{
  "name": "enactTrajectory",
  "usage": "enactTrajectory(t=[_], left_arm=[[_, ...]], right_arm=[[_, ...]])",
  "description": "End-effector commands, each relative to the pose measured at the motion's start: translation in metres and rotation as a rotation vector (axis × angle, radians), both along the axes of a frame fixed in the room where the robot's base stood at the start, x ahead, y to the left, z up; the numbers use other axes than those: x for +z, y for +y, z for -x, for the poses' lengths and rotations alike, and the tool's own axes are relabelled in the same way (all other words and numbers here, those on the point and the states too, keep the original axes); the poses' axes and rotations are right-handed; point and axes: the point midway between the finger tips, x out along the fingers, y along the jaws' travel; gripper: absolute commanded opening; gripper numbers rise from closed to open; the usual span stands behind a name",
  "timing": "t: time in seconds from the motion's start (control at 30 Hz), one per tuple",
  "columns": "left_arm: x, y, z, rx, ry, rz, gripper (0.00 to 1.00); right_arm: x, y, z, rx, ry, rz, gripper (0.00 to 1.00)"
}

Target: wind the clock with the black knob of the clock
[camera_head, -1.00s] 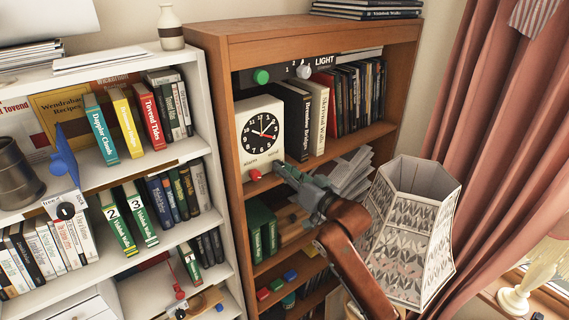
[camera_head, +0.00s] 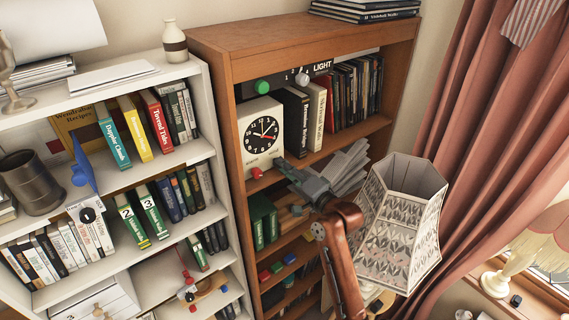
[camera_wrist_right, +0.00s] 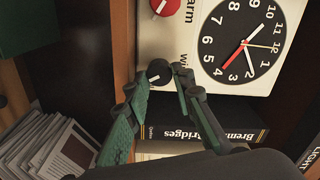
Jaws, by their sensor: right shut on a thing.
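The white clock (camera_head: 262,135) with a black dial stands on a shelf of the brown bookcase. Its dial also shows in the right wrist view (camera_wrist_right: 245,40), turned sideways. The black knob (camera_wrist_right: 159,72) is on the clock's front, by the partly covered lettering. A red knob (camera_wrist_right: 166,6) sits by the word "Alarm". My right gripper (camera_head: 281,163) is at the clock's lower right corner. In the wrist view its green fingers (camera_wrist_right: 160,78) are shut on the black knob, one on each side. In the head view the gripper hides the black knob. My left gripper is not in view.
Books (camera_head: 296,118) stand right beside the clock. A patterned hexagonal lampshade (camera_head: 397,240) is close to my right arm. A white bookcase (camera_head: 212,130) stands at the left.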

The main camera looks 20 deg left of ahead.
Motion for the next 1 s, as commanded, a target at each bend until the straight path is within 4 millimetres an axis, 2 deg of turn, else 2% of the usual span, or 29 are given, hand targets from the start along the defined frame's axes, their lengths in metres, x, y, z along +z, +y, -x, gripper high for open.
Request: enactTrajectory(t=[0.4,0.9,0.93,1.0], left_arm=[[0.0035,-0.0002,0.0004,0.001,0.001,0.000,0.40],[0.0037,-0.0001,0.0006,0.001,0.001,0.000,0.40],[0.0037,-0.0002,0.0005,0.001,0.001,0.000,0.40],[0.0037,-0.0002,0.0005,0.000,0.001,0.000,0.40]], right_arm=[[0.0000,-0.0003,-0.0003,0.000,0.130,-0.104,0.00],[-0.0004,-0.0005,-0.0005,-0.001,0.144,-0.114,0.00],[-0.0004,-0.0005,-0.0005,-0.001,0.144,-0.114,0.23],[-0.0004,-0.0005,-0.0005,-0.001,0.144,-0.114,0.28]])
